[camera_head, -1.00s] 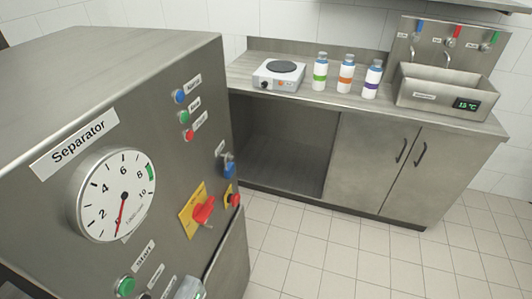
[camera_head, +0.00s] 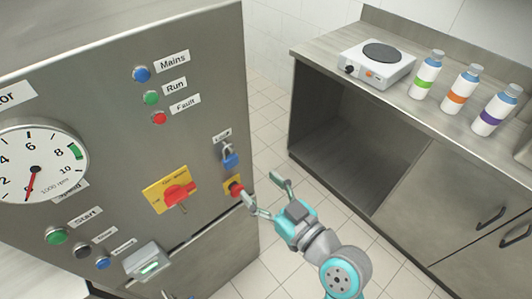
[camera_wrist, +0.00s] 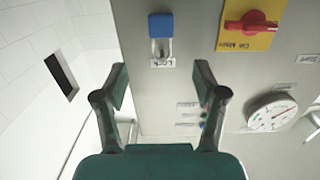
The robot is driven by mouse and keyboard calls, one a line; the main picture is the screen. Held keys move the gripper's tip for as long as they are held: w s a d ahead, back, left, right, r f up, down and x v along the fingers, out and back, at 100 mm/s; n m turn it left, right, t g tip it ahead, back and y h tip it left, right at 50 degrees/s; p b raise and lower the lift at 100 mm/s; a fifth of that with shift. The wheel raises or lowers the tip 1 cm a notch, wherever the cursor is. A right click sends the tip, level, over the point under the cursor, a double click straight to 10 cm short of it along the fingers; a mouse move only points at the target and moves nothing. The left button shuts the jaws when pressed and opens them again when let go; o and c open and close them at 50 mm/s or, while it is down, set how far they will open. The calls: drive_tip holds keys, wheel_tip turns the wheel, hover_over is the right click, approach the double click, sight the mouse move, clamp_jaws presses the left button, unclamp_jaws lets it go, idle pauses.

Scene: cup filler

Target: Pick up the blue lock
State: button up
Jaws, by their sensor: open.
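The blue lock (camera_head: 231,160) is a small padlock with a metal shackle. It hangs on the separator's front panel (camera_head: 205,120), under a label, near the panel's right edge. In the wrist view the blue lock (camera_wrist: 161,25) shows upside down at the top, beyond the fingertips and between their lines. My gripper (camera_head: 262,192) is open and empty, low and to the right of the lock in the head view. In the wrist view my gripper (camera_wrist: 160,75) has both fingers spread, apart from the lock.
A red knob on a yellow plate (camera_head: 170,190) and a red button (camera_head: 236,189) sit near the lock. A gauge (camera_head: 38,160) is at left. A counter (camera_head: 400,95) with a hot plate (camera_head: 377,62) and bottles (camera_head: 426,75) stands at right. Open floor lies between.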

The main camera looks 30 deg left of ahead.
sight(232, 160)
drive_tip(key=shift+x, duration=5.35)
drive_tip(key=c, duration=1.3)
